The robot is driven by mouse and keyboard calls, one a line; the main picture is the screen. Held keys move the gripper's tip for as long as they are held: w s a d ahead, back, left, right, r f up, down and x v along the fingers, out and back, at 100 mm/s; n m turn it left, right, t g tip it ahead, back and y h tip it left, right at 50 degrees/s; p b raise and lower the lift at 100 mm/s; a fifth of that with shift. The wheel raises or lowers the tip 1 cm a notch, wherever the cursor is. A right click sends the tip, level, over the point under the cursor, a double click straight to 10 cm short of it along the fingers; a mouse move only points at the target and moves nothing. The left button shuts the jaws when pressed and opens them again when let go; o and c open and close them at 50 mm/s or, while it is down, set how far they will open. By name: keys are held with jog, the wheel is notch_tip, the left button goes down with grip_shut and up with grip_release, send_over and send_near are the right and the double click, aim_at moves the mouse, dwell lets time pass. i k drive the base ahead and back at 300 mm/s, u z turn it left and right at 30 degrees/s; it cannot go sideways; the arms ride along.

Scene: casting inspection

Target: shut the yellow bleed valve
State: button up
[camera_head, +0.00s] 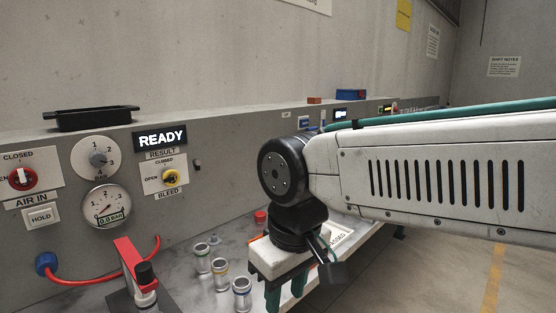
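The yellow bleed valve (170,176) is a small round knob on a white plate on the grey panel. The plate reads CLOSED above the knob, OPEN to its left and BLEED below. The knob is too small to tell for certain which mark it points at. My gripper (286,290) hangs downward over the bench, to the right of and below the valve, not touching it. Its two dark green fingers stand apart with nothing visible between them; the tips are near the bottom edge of the picture.
The panel also bears a red AIR IN valve (22,178), a HOLD button (41,217), a selector dial (97,158), a gauge (108,211) reading 0.0 bar and a READY display (161,139). A red clamp (130,257) and several metal cylinders (220,273) stand on the bench.

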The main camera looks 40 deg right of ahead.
aim_at(167, 177)
jog(key=z, duration=2.1)
jog(key=k, duration=1.05)
jog(key=u, duration=1.3)
jog(key=i, duration=0.5)
jog(key=z, duration=0.05)
